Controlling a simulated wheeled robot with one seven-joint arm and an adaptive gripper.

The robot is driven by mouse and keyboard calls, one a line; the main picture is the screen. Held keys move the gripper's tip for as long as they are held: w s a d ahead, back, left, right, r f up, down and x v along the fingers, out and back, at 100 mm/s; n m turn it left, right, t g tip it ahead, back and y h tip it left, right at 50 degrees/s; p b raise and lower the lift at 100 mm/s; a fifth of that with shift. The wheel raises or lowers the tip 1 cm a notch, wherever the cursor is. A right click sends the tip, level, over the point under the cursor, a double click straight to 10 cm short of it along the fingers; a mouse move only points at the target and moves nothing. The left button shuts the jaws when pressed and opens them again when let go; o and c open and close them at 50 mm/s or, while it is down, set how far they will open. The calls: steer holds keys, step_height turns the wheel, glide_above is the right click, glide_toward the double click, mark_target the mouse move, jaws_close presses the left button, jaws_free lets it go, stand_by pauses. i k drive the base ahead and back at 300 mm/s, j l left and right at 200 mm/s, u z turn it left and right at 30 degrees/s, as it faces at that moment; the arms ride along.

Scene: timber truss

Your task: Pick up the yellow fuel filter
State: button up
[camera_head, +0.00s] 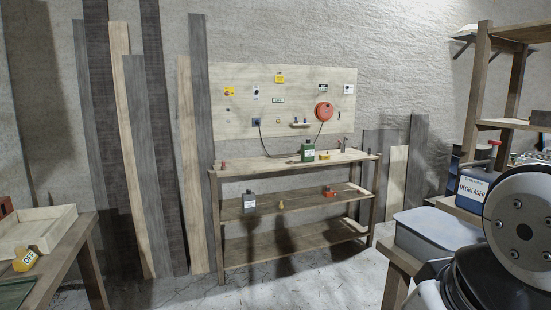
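I cannot tell for certain which thing is the yellow fuel filter. A small yellow thing (281,204) stands on the middle shelf of the workbench against the back wall. A yellow piece with dark marks (324,156) sits on the bench top, right of a green canister (307,151). A yellow piece marked "OFF" (26,261) lies on the table at the left. All are too small to make out fully. Part of my own arm fills the lower right corner. My gripper is not in view.
The workbench (270,163) holds a grey bottle (249,201) and red items on its middle shelf. A wooden tray (40,246) sits on the left table. A degreaser jug (474,190) and grey bin (430,233) stand at right. Planks lean behind. The middle floor is clear.

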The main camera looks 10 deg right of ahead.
mark_target(327, 156)
steer(key=i+u, duration=0.3)
steer(key=i, duration=0.8)
steer(key=i+z, duration=0.1)
steer(key=i, duration=0.55)
steer(key=i+j+z, duration=0.1)
steer(key=i, duration=0.55)
steer(key=i+j+z, duration=0.1)
steer(key=i, duration=0.5)
steer(key=i+l+z, duration=0.2)
steer(key=i+z, duration=0.6)
steer(key=i, duration=0.2)
steer(key=i+z, duration=0.35)
steer(key=i, duration=0.15)
steer(key=i+j+z, duration=0.4)
steer(key=i+l+u, duration=0.1)
steer(key=i, duration=0.3)
steer(key=i+l+u, duration=0.1)
steer(key=i+l, duration=0.15)
steer(key=i+l+u, duration=0.1)
steer(key=i, duration=0.35)
steer(key=l+u, duration=0.1)
steer(key=u, duration=0.45)
